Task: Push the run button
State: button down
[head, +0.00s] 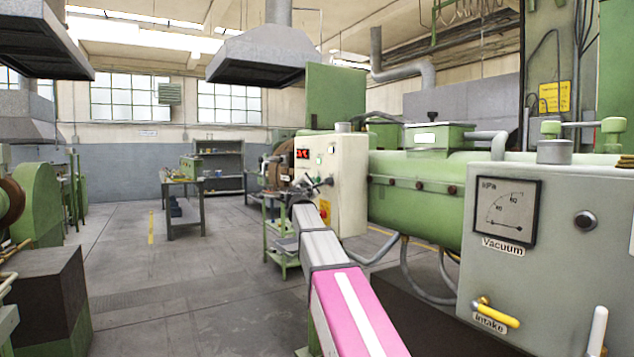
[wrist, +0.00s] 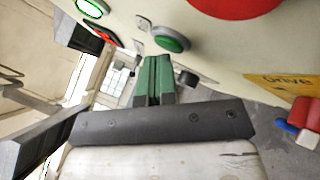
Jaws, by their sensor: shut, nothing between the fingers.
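The control box (head: 348,185) is a cream cabinet in the middle of the head view, with a red-lit display (head: 302,153) and small buttons. In the wrist view a round green button (wrist: 172,43) stands out from its panel. I cannot read a run label on it. My gripper (wrist: 158,60) is shut and empty, its green fingertips just below this button in the picture. Whether they touch it, I cannot tell. In the head view my gripper (head: 318,184) is small, in front of the box's left part.
A green-ringed light (wrist: 92,8) and a large red round part (wrist: 235,5) flank the button. The vacuum cabinet (head: 545,260) stands right of my arm. Open floor lies left.

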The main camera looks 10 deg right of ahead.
jog(key=shift+a, duration=0.1)
jog(key=shift+s+a, duration=0.25)
jog(key=shift+a, duration=0.4)
jog(key=a, duration=0.1)
jog(key=s+a, duration=0.1)
jog(key=a, duration=0.2)
jog(key=shift+s+a, duration=0.3)
jog(key=shift+a, duration=0.05)
dwell(0.3)
dwell(0.4)
